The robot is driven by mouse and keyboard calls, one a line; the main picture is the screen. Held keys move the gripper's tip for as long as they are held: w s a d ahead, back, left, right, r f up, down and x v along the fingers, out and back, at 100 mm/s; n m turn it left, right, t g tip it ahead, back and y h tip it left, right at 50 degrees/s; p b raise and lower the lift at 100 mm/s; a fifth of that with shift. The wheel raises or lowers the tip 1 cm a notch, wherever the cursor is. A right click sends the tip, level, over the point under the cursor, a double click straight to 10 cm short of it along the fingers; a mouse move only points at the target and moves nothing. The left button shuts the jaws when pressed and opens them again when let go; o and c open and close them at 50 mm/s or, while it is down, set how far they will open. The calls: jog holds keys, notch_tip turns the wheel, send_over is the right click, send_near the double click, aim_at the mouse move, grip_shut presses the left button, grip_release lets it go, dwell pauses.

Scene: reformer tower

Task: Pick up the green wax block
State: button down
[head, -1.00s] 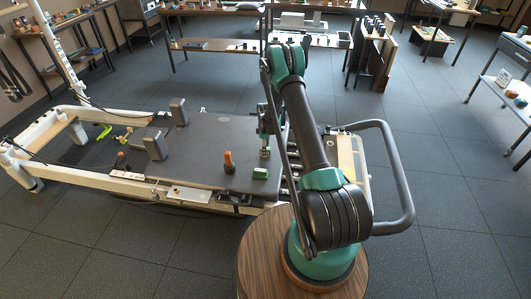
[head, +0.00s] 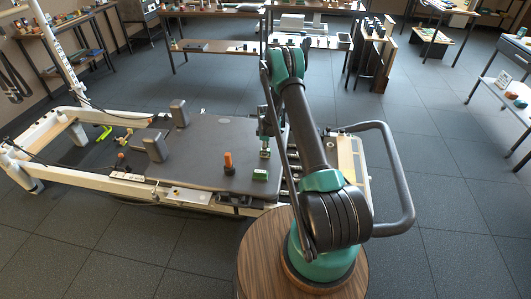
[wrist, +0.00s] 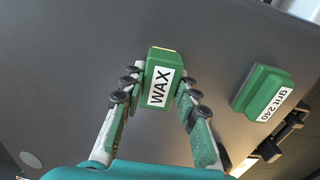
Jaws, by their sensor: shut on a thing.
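The green wax block (wrist: 160,78) has a white label reading "WAX". In the wrist view it sits between the fingertips of my gripper (wrist: 155,93), which is shut on it from both sides. In the head view the small green wax block (head: 265,153) shows at the end of my arm, under my gripper (head: 265,144), over the dark padded carriage (head: 205,148). I cannot tell whether it touches the carriage. A second green block (wrist: 262,91), labelled "grit 240", lies apart to the right; it also shows in the head view (head: 260,175).
An orange-topped object (head: 228,162) stands on the carriage left of the blocks. Two dark shoulder rests (head: 155,149) rise farther left. Dark hardware (wrist: 270,148) lies past the carriage edge in the wrist view.

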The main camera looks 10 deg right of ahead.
notch_tip(320, 180, up, 20)
dwell(0.5)
jog(key=c, duration=1.7)
grip_release()
jog(key=shift+c, duration=0.2)
jog(key=c, duration=0.4)
jog(key=shift+f, duration=0.1)
